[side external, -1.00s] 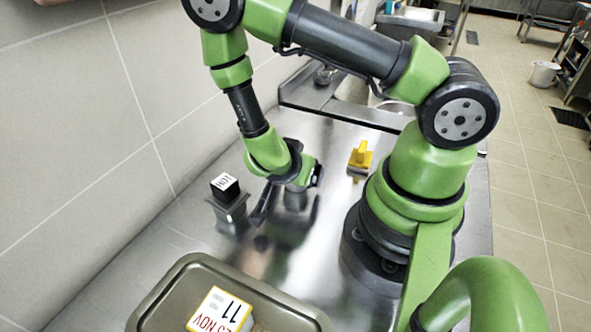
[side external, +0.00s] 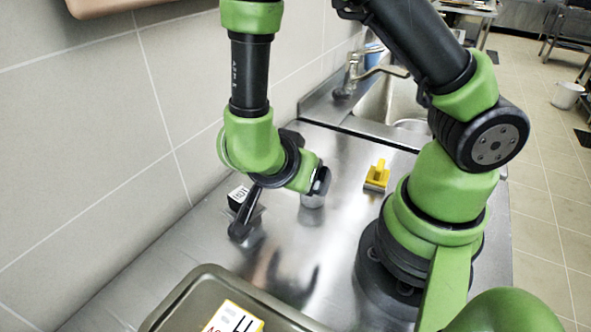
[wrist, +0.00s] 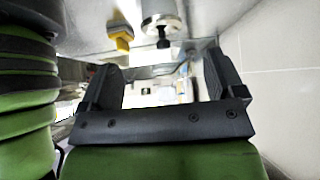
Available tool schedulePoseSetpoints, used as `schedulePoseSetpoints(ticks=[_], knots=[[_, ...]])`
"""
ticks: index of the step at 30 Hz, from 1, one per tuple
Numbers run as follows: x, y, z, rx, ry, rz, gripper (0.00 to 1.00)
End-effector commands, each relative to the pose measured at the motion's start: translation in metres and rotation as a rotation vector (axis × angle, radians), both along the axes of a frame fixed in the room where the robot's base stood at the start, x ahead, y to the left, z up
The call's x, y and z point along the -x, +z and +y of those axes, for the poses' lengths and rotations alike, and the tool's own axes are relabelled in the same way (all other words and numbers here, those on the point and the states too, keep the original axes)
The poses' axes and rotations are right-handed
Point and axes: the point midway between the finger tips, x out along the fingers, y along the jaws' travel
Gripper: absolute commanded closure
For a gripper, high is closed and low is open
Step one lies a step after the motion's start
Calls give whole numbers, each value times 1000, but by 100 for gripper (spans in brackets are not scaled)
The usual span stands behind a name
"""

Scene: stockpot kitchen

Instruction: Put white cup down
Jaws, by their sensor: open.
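No cup shows clearly. A pale grey-white cylinder (side external: 312,199) on the steel counter, partly hidden by my gripper, may be the white cup. A similar pale cylinder (wrist: 163,14) with a dark part below it shows at the top of the wrist view, cut off by the frame. My gripper (side external: 277,210) is low over the counter, with its fingers spread. In the wrist view my gripper (wrist: 160,72) is open, with nothing held between its fingers. I cannot tell whether it touches the cylinder.
A black block with a white label (side external: 238,198) stands near the wall, partly behind a finger. A yellow object (side external: 377,175) sits right of the cylinder. An olive tray (side external: 205,277) with a date block (side external: 235,318) is in front. A sink (side external: 385,100) is behind.

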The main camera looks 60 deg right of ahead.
Motion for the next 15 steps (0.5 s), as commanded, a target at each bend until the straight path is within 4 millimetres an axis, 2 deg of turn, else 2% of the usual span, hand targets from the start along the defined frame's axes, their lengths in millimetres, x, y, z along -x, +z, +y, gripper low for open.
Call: schedulePoseSetpoints(ticks=[5, 8, 9, 11, 14, 15], knots=[[-1, 4, 3, -9, 5, -6, 12], [-14, 9, 8, -78, 40, -62, 12], [-24, 15, 12, -129, 71, -104, 12], [-42, 28, 20, -229, 139, -187, 12], [-70, 65, 37, -415, 306, -341, 12], [-78, 84, 44, -482, 387, -396, 12]])
